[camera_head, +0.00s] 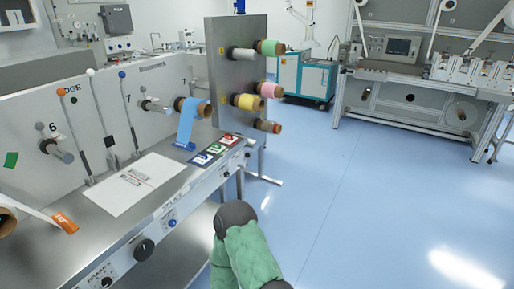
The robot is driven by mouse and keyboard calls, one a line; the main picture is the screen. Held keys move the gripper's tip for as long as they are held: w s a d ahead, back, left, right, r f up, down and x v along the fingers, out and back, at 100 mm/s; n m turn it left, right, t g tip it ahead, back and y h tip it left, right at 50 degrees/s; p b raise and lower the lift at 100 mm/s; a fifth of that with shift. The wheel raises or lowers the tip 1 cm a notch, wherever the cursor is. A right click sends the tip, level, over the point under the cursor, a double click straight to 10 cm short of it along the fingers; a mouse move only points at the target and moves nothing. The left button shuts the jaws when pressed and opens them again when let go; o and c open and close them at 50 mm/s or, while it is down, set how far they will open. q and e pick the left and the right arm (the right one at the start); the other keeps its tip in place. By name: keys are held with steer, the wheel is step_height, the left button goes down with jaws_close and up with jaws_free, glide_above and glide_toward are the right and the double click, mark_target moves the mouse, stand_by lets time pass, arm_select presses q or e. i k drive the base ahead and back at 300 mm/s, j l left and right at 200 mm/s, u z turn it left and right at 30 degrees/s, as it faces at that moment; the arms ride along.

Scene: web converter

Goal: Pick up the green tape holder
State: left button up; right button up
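A roll with green tape (270,47) sits on a spindle at the top of the upright grey panel (228,95). Its brown core shows at the right end. A small green card (216,149) lies between a red card (229,139) and a blue card (202,159) on the machine's shelf. I cannot tell from the view which of these green things is the tape holder. A green and dark arm link, mine, rises at the bottom middle, apart from the panel and cards. Neither of my grippers shows.
Below the green roll are pink (269,90), yellow (247,102) and brownish (267,126) rolls. A blue tape roll (190,112) hangs on the machine at left. A white sheet (133,183) lies on the shelf. The blue floor (350,190) to the right is clear.

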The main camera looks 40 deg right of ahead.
mark_target(217, 149)
steer(key=z, duration=1.2)
